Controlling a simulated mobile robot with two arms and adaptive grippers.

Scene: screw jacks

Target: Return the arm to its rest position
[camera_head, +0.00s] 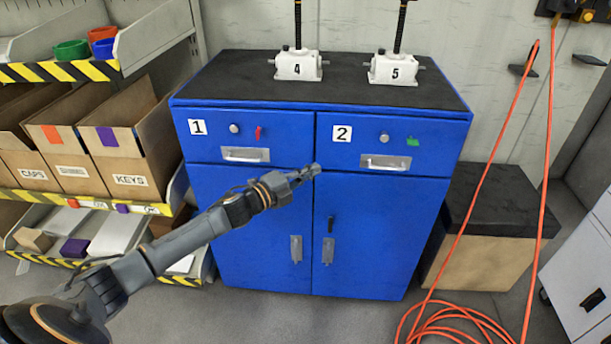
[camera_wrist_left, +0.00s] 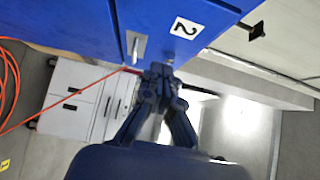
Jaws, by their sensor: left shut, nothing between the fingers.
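My left arm reaches in from the lower left of the head view. Its gripper (camera_head: 312,171) is shut and empty, in front of the blue cabinet (camera_head: 265,235), near the gap between drawers 1 and 2. In the left wrist view the gripper (camera_wrist_left: 158,72) has its fingertips together, with the cabinet (camera_wrist_left: 75,22) and the drawer 2 label (camera_wrist_left: 186,28) beyond them. The picture does not settle whether the gripper touches the cabinet. My right gripper is not in view.
Screw jacks 4 (camera_head: 297,66) and 5 (camera_head: 394,69) stand on the cabinet's dark top. A shelf with cardboard boxes (camera_head: 128,180) is at the left. An orange cable (camera_head: 541,150) hangs at the right and coils on the floor. A white cabinet (camera_head: 580,285) stands at far right.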

